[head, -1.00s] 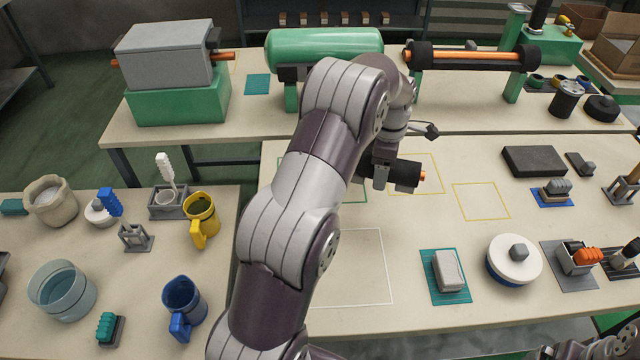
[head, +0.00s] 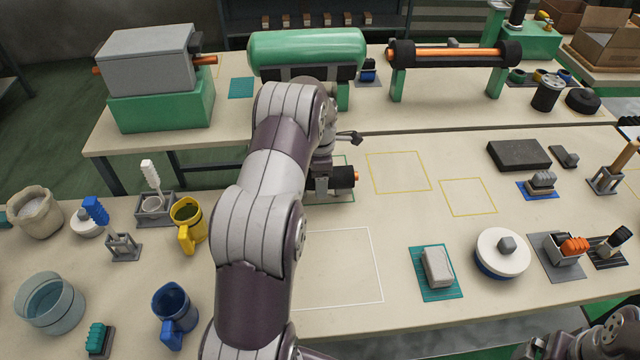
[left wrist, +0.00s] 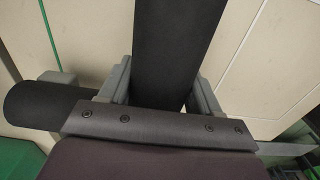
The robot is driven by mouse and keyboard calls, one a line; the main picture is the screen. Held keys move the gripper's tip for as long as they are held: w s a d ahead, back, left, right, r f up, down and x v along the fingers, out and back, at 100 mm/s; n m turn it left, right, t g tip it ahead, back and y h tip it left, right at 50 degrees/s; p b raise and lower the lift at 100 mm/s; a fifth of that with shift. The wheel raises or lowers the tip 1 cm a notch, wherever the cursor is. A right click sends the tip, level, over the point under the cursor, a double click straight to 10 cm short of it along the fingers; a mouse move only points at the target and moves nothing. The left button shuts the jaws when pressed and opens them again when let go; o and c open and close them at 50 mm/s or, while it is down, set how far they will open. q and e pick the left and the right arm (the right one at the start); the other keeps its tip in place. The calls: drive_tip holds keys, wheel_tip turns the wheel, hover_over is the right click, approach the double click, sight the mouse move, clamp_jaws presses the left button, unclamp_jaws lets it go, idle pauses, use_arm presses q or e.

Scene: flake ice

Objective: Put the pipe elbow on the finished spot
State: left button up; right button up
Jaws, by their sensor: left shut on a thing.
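I cannot tell whether the elbow touches the table. In the left wrist view, one black leg of the elbow (left wrist: 178,45) runs up between the two grey fingers of the gripper (left wrist: 162,88). Another black leg (left wrist: 42,105) sticks out to the left. My right gripper is not in view.
Two yellow-outlined squares (head: 398,172) (head: 468,197) lie bare to the right, and a white-outlined square (head: 340,268) lies bare in front. A grey block on a teal mat (head: 437,272) and a white round container (head: 502,254) stand farther right. A green tank (head: 307,50) stands behind.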

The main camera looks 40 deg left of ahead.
use_arm(q)
drive_tip(key=shift+f, duration=1.2)
drive_tip(key=shift+f, duration=0.1)
drive_tip(key=o, duration=1.2)
